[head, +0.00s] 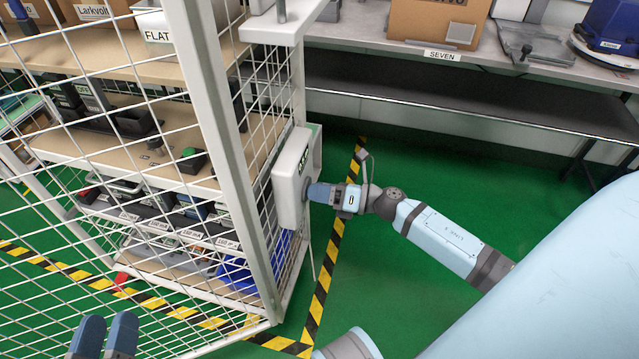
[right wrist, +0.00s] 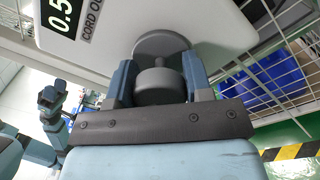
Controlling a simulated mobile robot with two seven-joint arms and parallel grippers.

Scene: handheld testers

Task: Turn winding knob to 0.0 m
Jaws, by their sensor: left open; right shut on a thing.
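A white box (head: 292,178) with rounded corners is mounted on the white post at the end of the mesh panel. In the right wrist view its black display (right wrist: 62,14) shows white digits beginning "0.5", cut off by the frame, beside a grey label starting "CORD O". A round grey winding knob (right wrist: 160,82) sticks out of its face on a wider grey disc. My right gripper (head: 312,193) is shut on the knob, one finger on each side. My left gripper (head: 104,338) is open and empty at the bottom left of the head view, away from the box.
White wire mesh (head: 110,150) stands in front of shelves with bins and small devices. Green floor with yellow-black tape (head: 325,270) is clear around my right arm.

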